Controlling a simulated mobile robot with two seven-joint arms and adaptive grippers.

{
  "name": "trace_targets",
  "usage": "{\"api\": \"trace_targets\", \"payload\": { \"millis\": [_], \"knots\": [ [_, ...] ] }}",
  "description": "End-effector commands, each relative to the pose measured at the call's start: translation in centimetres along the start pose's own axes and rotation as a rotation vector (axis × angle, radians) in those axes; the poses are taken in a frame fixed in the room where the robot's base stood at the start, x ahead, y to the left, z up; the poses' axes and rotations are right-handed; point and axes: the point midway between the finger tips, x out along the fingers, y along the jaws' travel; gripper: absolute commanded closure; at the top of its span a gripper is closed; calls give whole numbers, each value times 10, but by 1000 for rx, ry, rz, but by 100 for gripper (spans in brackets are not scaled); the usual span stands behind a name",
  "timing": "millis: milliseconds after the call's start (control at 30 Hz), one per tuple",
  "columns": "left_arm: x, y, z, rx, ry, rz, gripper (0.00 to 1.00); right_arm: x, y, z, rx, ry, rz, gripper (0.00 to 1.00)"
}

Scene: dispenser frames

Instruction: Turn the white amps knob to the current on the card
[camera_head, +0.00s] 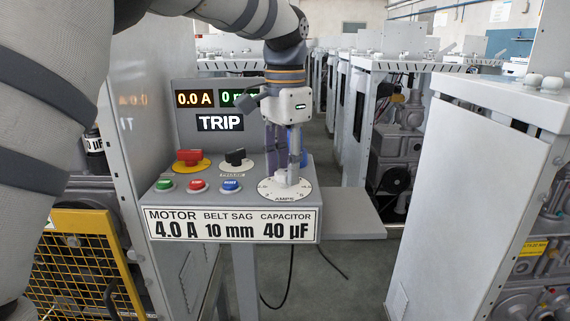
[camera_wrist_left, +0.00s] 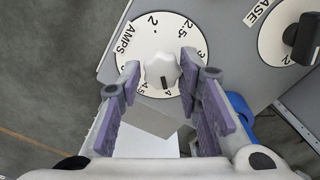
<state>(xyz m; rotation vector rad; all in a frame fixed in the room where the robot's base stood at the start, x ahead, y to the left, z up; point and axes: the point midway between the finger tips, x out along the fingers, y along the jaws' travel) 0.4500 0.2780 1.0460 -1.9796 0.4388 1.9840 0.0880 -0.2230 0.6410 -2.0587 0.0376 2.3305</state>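The white amps knob (camera_wrist_left: 162,68) sits in the middle of a white numbered dial (camera_wrist_left: 128,58). Its black mark points down, near the 4 in the left wrist view. In the head view the dial (camera_head: 287,193) is at the panel's right end. My left gripper (camera_head: 291,172) points down over it and hides most of the knob. In the wrist view the purple fingers of my left gripper (camera_wrist_left: 162,72) stand open on either side of the knob; firm contact is not clear. The card (camera_head: 232,224) reads motor 4.0 A, belt sag 10 mm, capacitor 40 µF. My right gripper is not in view.
Left of the dial are a black knob (camera_head: 235,157), a red knob (camera_head: 189,157), and green, red and blue buttons. A display (camera_head: 194,99) reads 0.0 A; a sign (camera_head: 220,122) reads TRIP. A grey shelf (camera_head: 352,216) and a white cabinet (camera_head: 470,190) are to the right.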

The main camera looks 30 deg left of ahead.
Motion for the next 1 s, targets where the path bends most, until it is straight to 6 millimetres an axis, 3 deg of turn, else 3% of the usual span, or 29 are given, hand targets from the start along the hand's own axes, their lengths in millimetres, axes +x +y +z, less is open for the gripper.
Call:
{"api": "trace_targets", "payload": {
  "millis": [567,667,900,1000],
  "knots": [
    [-6,-5,0,-6,7,-13,50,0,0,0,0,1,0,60],
    [-24,-5,-1,-6,13,-17,50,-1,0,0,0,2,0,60],
    [-91,0,-1,-4,9,-10,50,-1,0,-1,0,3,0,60],
    [-106,1,-1,-3,3,-7,50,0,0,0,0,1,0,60]
  ]
}}
